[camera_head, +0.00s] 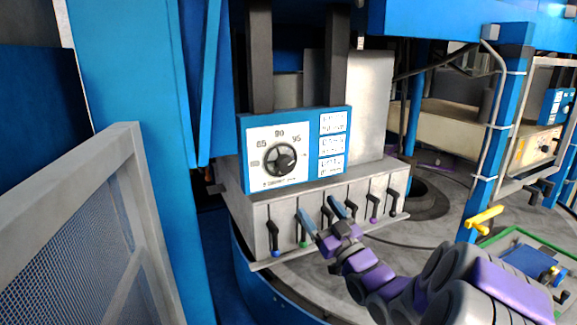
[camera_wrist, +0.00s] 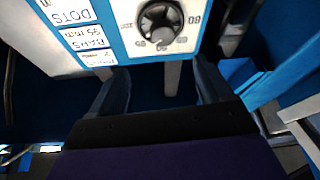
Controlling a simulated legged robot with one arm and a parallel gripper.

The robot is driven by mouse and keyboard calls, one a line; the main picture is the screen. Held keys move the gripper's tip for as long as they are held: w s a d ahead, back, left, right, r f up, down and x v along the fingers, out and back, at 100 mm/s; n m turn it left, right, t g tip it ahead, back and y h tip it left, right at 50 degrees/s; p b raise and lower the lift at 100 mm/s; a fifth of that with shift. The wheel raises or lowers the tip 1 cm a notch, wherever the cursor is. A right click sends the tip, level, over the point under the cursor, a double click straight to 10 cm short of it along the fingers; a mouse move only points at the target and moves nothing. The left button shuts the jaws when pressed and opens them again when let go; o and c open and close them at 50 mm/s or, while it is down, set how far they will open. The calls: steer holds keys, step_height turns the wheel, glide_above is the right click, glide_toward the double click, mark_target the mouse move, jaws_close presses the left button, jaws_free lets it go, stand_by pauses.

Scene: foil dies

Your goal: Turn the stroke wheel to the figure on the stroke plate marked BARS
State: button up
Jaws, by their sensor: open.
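The stroke wheel (camera_head: 281,160) is a black spoked hand wheel on a white dial face in a blue panel (camera_head: 243,150). In the head view the figures 85, 90 and 95 arc above it; I cannot tell which one it points to. The wheel also shows at the top of the wrist view (camera_wrist: 160,20). White plates sit beside the dial; in the wrist view the BARS plate (camera_wrist: 84,38) reads 95 mm, inverted, and another reads DOTS (camera_wrist: 70,12). My gripper (camera_head: 322,215) is open and empty, below and in front of the wheel, apart from it.
A row of levers (camera_head: 374,206) with coloured knobs lines the grey box under the panel, close behind my fingers. A grey mesh guard (camera_head: 75,235) and blue post (camera_head: 135,130) stand left. A yellow handle (camera_head: 484,219) is at right.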

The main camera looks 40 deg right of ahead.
mark_target(288, 168)
steer(key=x, duration=0.5)
steer(key=p+x, duration=0.1)
steer(key=x, duration=0.5)
steer(key=p+x, duration=0.1)
steer(key=x, duration=0.4)
steer(key=shift+w+a+r, duration=0.1)
steer(key=shift+w+a, duration=0.2)
steer(key=shift+w, duration=0.15)
steer(key=shift+w+d+r+p, duration=0.1)
steer(key=shift+w+d+p, duration=0.1)
steer(key=shift+p, duration=0.1)
steer(key=shift+c, duration=0.3)
steer(key=c, duration=0.9)
